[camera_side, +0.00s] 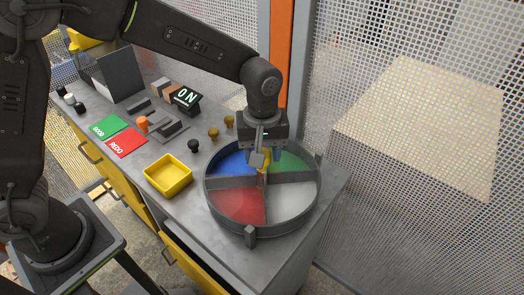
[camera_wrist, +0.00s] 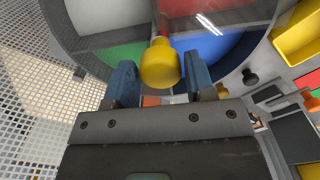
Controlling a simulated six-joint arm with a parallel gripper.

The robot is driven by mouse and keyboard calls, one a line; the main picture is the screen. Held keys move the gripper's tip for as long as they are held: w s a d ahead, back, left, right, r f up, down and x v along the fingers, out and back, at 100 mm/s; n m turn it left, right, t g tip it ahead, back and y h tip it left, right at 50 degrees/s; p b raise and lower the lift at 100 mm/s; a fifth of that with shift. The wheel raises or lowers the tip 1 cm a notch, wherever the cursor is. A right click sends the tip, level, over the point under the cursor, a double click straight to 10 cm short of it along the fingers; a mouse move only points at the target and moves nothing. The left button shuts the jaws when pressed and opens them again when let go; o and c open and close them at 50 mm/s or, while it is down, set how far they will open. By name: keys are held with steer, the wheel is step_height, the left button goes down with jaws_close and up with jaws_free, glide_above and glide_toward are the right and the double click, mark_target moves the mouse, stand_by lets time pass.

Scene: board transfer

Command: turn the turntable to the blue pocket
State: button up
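The round grey turntable (camera_side: 222,220) stands at the right end of the bench, split by dividers into four pockets. The blue pocket (camera_side: 230,163) is at the back left and the green pocket (camera_side: 292,163) at the back right. The red pocket (camera_side: 238,205) is at the front left and the pale grey pocket (camera_side: 292,200) at the front right. My gripper (camera_side: 260,160) points down over the turntable between blue and green. In the wrist view, a yellow knob (camera_wrist: 159,65) sits between its blue fingers, with gaps on both sides. The gripper is open.
A yellow bin (camera_side: 168,188) sits left of the turntable. Several small knobs, including a black one (camera_side: 193,145), stand behind it. Mesh fencing (camera_side: 400,60) stands behind and right.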

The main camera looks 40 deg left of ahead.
steer(key=shift+o, duration=1.4)
step_height(320, 180, up, 14)
steer(key=shift+f, duration=0.1)
